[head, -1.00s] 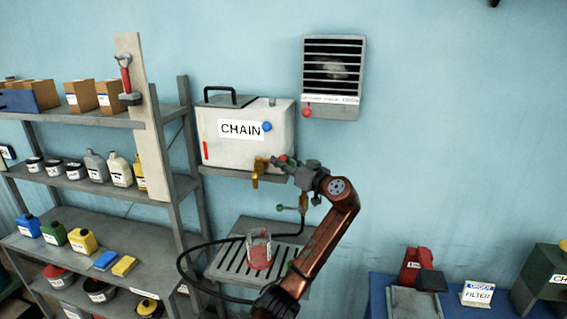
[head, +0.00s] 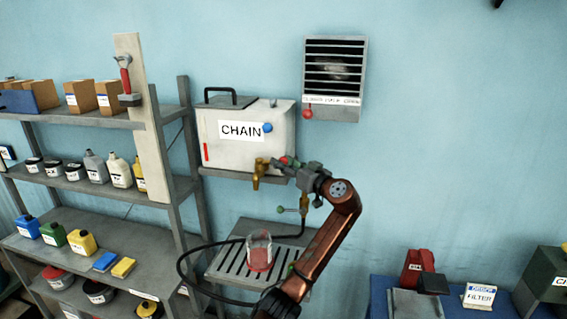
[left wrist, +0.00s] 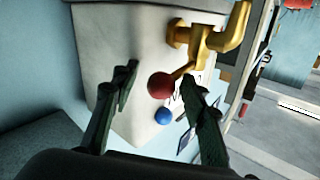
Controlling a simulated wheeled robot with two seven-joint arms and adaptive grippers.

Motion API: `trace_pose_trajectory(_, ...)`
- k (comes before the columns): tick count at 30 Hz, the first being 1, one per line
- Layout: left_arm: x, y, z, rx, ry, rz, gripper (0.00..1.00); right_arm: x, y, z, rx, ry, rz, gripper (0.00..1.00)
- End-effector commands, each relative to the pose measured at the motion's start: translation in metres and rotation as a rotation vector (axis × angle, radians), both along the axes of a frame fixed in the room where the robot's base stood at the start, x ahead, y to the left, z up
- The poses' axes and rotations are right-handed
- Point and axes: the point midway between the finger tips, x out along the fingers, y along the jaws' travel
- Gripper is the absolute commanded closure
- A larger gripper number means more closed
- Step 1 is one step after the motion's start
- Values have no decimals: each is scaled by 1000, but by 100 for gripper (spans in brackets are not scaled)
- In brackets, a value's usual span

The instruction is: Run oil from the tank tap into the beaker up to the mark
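The tank (head: 248,139), labelled CHAIN, sits on a wall shelf. Its brass tap (head: 259,172) is at the lower right; it also shows in the left wrist view (left wrist: 201,42). The tap's lever ends in a red knob (left wrist: 160,85). My left gripper (head: 290,164) is beside the tap. In the left wrist view its fingers (left wrist: 162,100) are open on either side of the knob, with visible gaps. The clear beaker (head: 259,248) stands upright on the slatted drip tray (head: 226,262) below the tap, reddish in its lower part. Its mark cannot be made out. My right gripper is not in view.
A blue knob (head: 267,127) is on the tank's front. A dark hose (head: 181,266) loops left of the tray. Shelves (head: 180,140) with bottles stand at left; a wall heater (head: 333,78) hangs above right.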

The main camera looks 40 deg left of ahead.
Motion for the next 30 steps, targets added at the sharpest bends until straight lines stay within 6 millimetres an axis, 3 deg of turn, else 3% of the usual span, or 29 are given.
trace_pose_trajectory(15, -20, -95, 1, 0, -2, -1, 60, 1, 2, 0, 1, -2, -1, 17)
trace_pose_trajectory(21, -24, -110, 2, 1, -2, 2, 60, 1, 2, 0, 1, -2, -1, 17)
trace_pose_trajectory(30, -24, -112, 2, 2, -1, 2, 60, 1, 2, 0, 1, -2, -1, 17)
